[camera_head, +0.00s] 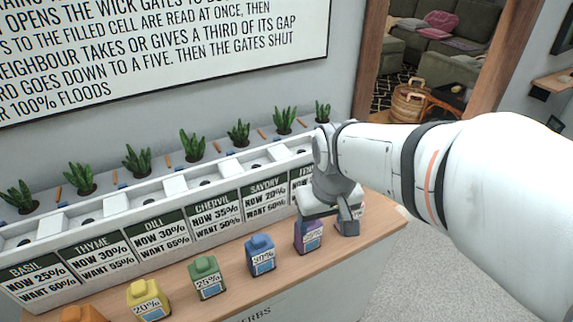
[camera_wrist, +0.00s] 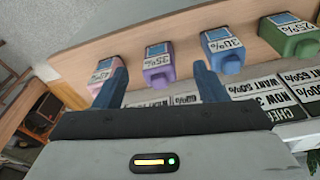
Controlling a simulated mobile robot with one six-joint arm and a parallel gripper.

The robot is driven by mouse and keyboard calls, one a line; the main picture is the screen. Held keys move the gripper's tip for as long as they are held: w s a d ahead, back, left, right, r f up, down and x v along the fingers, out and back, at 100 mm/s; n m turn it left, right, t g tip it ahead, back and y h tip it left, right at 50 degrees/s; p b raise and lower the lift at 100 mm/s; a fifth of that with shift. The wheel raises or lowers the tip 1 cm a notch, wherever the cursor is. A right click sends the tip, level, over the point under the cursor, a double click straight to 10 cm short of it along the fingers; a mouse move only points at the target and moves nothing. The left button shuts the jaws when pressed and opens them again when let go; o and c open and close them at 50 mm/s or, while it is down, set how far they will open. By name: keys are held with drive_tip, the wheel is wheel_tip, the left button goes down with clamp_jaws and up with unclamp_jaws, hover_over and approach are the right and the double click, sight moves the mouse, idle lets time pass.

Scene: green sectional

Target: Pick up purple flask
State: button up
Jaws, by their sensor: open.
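The purple flask (camera_head: 308,237) stands upright on the wooden counter ledge, with a white percent label, between the blue flask and the pink one. In the wrist view the purple flask (camera_wrist: 158,66) appears upside down, in the gap between my two fingers. My gripper (camera_head: 328,216) is open and hangs at the top of the flask, covering part of it in the head view. In the wrist view my gripper (camera_wrist: 159,72) has one finger on each side of the gap, with nothing held. I cannot tell whether a finger touches the flask.
The pink flask (camera_wrist: 102,73) is close to one finger, and the blue flask (camera_head: 261,255) is on the other side. Green (camera_head: 207,278) and yellow (camera_head: 148,300) flasks stand farther left. The white planter trough (camera_head: 150,215) with herb signs runs behind them.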

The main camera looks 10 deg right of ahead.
sight(309, 243)
drive_tip(key=o, duration=0.4)
drive_tip(key=w+f, duration=0.1)
drive_tip(key=w, duration=0.2)
drive_tip(key=w+f+n+g+p, duration=0.1)
drive_tip(key=w+f, duration=0.1)
drive_tip(key=w+f+n, duration=0.1)
drive_tip(key=w, duration=0.2)
drive_tip(key=shift+w+d+f+g, duration=0.1)
drive_tip(key=shift+w+f+g, duration=0.25)
drive_tip(key=shift+g, duration=0.05)
drive_tip(key=shift+w+f, duration=0.25)
drive_tip(key=shift+f, duration=0.05)
drive_tip(key=shift+w+f+p, duration=0.2)
drive_tip(key=shift+f+p, duration=0.35)
drive_tip(key=shift+f, duration=3.35)
